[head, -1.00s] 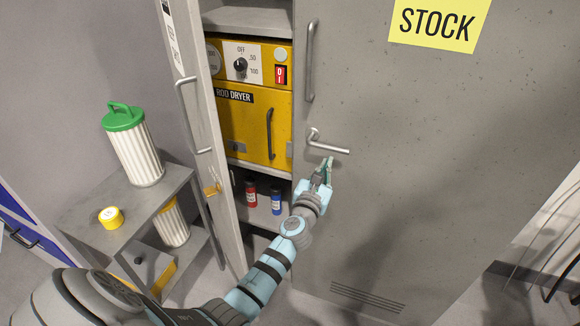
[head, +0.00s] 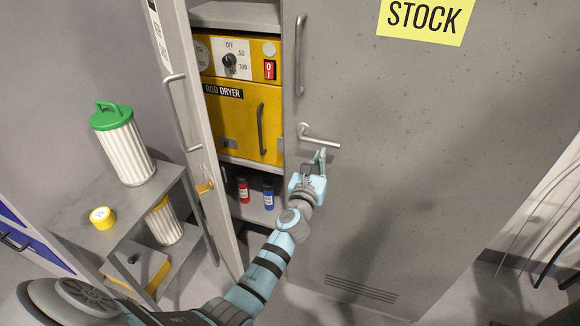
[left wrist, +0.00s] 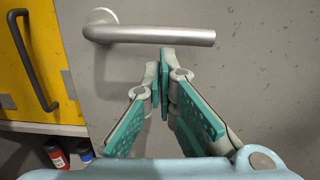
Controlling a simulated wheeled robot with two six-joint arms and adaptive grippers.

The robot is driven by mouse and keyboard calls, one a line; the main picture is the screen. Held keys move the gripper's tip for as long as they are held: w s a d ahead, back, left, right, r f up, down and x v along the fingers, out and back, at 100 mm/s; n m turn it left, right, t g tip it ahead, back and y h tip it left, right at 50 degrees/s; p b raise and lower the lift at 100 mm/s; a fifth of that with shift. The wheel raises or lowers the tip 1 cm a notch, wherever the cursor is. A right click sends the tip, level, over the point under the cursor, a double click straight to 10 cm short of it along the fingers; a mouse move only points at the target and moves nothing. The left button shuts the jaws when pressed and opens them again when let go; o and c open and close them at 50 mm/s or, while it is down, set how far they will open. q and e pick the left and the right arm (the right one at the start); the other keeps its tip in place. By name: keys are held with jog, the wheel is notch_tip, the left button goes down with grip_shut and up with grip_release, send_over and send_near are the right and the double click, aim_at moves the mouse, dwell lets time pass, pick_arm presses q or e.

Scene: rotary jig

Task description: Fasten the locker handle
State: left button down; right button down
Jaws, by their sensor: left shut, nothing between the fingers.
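The silver lever handle (head: 320,140) sits on the grey locker door (head: 400,190), below a long vertical pull bar (head: 300,55). The lever points right and tilts slightly downward in the head view. My left gripper (head: 319,160) is shut and empty just below the lever. In the left wrist view the lever (left wrist: 150,33) lies nearly level across the top, above the closed fingertips (left wrist: 163,60). I see no clear contact between them. The left door leaf (head: 178,110) stands swung open. My right gripper is not in view.
Inside the open locker are a yellow rod dryer (head: 240,110) and red (head: 243,190) and blue (head: 268,194) bottles. Cables hang at far right.

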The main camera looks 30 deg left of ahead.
pick_arm(q)
jog(key=s+d+f+b, duration=0.1)
jog(key=s+f, duration=0.3)
jog(key=s, duration=0.6)
jog(key=shift+s+d+f, duration=0.2)
jog(key=shift+s+d, duration=0.15)
jog(key=shift+d, duration=0.1)
